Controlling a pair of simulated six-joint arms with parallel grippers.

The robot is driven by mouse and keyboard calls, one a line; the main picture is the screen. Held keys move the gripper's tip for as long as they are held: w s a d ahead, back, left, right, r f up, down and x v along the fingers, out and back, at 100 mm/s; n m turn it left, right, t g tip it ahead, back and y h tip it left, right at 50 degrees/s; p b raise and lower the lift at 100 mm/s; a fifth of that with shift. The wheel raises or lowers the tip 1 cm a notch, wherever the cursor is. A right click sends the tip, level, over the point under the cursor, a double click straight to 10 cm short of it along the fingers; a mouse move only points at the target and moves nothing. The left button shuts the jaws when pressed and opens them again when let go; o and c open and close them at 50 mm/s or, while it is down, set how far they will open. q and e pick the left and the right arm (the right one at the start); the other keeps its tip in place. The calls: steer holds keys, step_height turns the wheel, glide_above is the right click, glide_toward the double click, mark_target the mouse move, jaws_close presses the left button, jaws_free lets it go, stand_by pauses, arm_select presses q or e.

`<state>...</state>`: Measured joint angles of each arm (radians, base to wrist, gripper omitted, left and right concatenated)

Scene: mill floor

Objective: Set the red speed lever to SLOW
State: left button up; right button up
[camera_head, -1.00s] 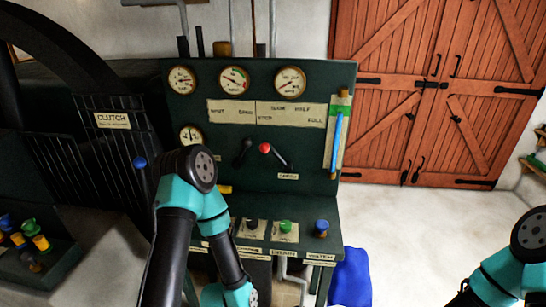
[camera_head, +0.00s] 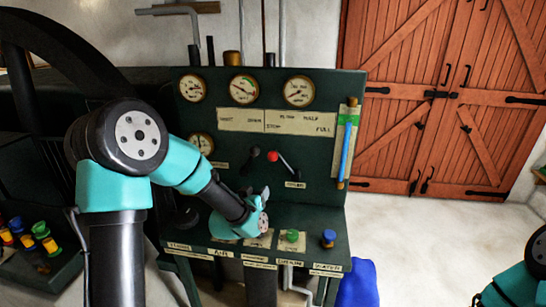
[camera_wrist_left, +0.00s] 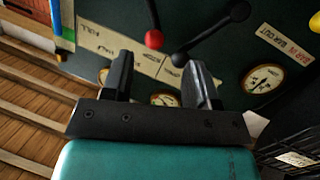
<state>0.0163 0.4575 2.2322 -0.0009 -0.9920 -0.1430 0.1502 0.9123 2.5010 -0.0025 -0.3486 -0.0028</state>
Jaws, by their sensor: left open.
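The red speed lever (camera_head: 272,156) is on the dark green panel; its rod leans up and left to a red knob. It also shows in the left wrist view (camera_wrist_left: 153,39), above the jaws. A label plate (camera_head: 300,121) with SLOW, HALF, FULL and STOP is above the levers. My left gripper (camera_head: 256,191) is open and empty, below the levers and apart from them; its jaws show in the wrist view (camera_wrist_left: 160,68). My right gripper is out of view.
Several gauges (camera_head: 243,89) line the panel top. A blue sight tube (camera_head: 342,150) stands at its right. Green (camera_head: 292,236) and blue (camera_head: 328,238) knobs rise from the ledge below. Open floor lies right, before wooden doors (camera_head: 430,90).

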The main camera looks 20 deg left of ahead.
mark_target(271, 158)
arm_select(q)
steer(key=shift+t+y, duration=0.3)
steer(key=shift+t, duration=0.4)
steer(key=r, duration=0.3)
steer(key=a+r, duration=0.1)
steer(key=shift+w+r, duration=0.3)
steer(key=shift+r, duration=0.05)
steer(key=w, duration=1.7)
steer(key=shift+w, duration=0.25)
